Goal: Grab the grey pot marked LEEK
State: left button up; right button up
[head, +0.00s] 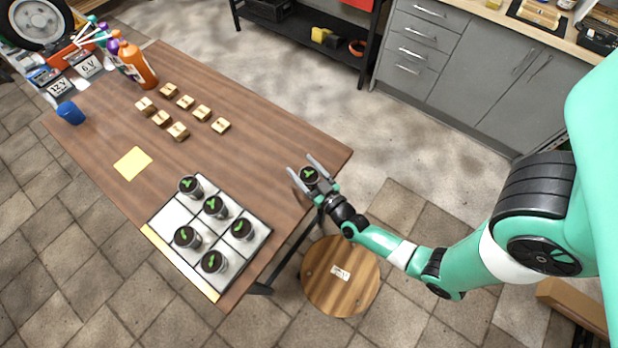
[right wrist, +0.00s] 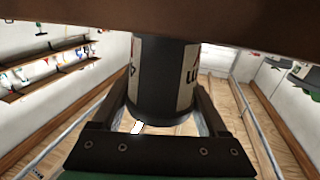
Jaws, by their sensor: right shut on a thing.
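My right gripper (head: 306,168) is shut on a small pot (head: 310,175) with dark soil and a green sprout on top. It holds the pot near the table's right end. In the right wrist view the held pot (right wrist: 164,90) is dark grey with a pale label, between the two fingers. The label is only partly visible, so I cannot read its name. Several similar pots, such as one at the back (head: 190,187) and one at the front (head: 214,262), stand upright on a white divided tray (head: 166,216). Their markings are not readable. My left gripper is not in view.
A round wooden stool (head: 340,290) with a label stands below the table's right edge. The table's right end is mostly clear.

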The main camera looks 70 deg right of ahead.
jog(key=c, duration=0.4)
jog(key=shift+c, duration=0.2)
jog(key=shift+r, duration=0.1)
